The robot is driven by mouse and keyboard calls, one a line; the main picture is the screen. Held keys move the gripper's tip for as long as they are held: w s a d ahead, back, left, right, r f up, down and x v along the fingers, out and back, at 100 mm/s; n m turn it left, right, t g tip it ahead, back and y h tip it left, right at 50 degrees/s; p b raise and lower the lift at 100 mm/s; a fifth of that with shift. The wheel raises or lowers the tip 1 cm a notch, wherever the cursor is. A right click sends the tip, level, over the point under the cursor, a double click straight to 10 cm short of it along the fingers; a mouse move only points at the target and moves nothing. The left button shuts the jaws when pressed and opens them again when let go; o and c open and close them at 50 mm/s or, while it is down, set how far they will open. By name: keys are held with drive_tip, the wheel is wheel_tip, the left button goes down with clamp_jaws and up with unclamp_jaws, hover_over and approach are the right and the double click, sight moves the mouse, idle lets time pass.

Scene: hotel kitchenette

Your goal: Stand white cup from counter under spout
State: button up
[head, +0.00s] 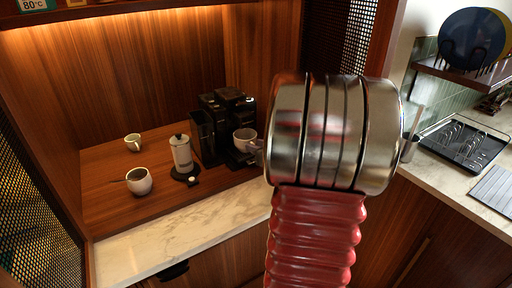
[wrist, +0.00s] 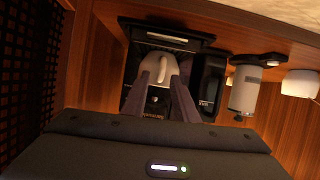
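The white cup (head: 244,137) is upright at the front of the black coffee machine (head: 214,112), over its drip tray area. In the wrist view the white cup (wrist: 152,65) shows its handle toward me, and the coffee machine (wrist: 166,37) is behind it. My gripper (wrist: 161,78) has its two dark fingers apart, one on each side of the handle, with a gap showing between them. In the head view my gripper (head: 258,150) is at the cup's right side, mostly hidden by my arm. I cannot tell whether the cup's base touches the tray.
A wooden side wall is close by on the right.

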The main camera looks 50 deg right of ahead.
drive_tip(key=shift+r, duration=0.1)
drive_tip(key=v, duration=0.7)
drive_tip(key=shift+s, duration=0.25)
drive_tip(key=shift+a+r, duration=0.1)
idle(0.7)
drive_tip(key=w+a+r+g+h, duration=0.1)
drive_tip(key=w+a+r, duration=0.15)
drive_tip(key=a, duration=0.35)
drive_tip(key=w+a+r+g+h, duration=0.1)
drive_tip(key=w+a+r+h, duration=0.1)
drive_tip(key=a+r, duration=0.25)
drive_tip(key=s+a+f+n+g+y, duration=0.1)
drive_tip(key=s+a, duration=0.3)
drive_tip(key=a, duration=0.6)
drive_tip(key=s+a+f+n+g+y, duration=0.1)
drive_tip(key=s+a+f+g+y, duration=0.1)
drive_tip(key=a, duration=0.8)
drive_tip(key=s+a+f+n+g+y, duration=0.1)
drive_tip(key=s+a+f+g+y, duration=0.1)
drive_tip(key=s+a, duration=0.4)
drive_tip(key=a+f+y, duration=0.1)
drive_tip(key=a+y, duration=0.1)
drive_tip(key=a, duration=0.3)
drive_tip(key=shift+s, duration=0.3)
